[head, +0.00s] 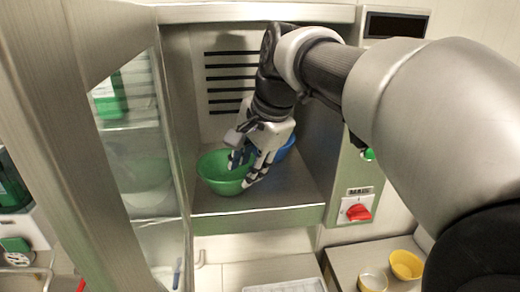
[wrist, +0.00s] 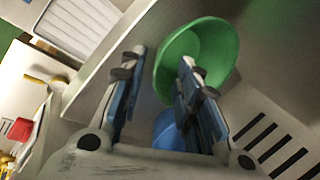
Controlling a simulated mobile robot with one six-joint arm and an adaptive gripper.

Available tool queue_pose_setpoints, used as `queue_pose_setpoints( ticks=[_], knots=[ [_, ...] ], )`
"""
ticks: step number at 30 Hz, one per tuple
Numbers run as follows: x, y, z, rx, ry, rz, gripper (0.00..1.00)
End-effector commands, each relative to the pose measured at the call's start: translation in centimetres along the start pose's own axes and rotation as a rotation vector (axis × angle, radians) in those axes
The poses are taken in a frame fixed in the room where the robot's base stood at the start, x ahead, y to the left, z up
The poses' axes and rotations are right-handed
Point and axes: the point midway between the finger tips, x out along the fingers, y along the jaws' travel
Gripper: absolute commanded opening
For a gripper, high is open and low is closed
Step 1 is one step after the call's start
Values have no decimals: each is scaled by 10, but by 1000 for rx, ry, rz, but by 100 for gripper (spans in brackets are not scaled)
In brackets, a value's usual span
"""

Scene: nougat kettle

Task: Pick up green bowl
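The green bowl (head: 212,176) stands upright on the metal floor of the open steel compartment. In the wrist view the bowl (wrist: 222,50) lies at the top middle, partly covered by a finger. My gripper (head: 243,174) points down at the bowl's right side, its fingers apart. In the wrist view the gripper (wrist: 158,66) has the bowl's near rim between its two fingers, one finger over the bowl's inside and one outside. I see a gap beside the rim; contact cannot be told.
A blue bowl (head: 286,146) stands just behind my gripper, also seen between the fingers in the wrist view (wrist: 167,130). A glass door (head: 135,150) is at the left, a panel with a red knob (head: 357,212) at the right. Yellow bowls (head: 406,264) are below right.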

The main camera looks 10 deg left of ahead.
Motion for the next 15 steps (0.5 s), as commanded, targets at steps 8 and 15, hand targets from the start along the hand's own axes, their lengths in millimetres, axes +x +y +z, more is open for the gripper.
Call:
queue_pose_setpoints(
  ticks=[8, 15],
  knots=[
    [24, 0, -1, 0, 0, 0, 30],
    [57, -2, -6, 0, -1, 2, 30]
  ],
)
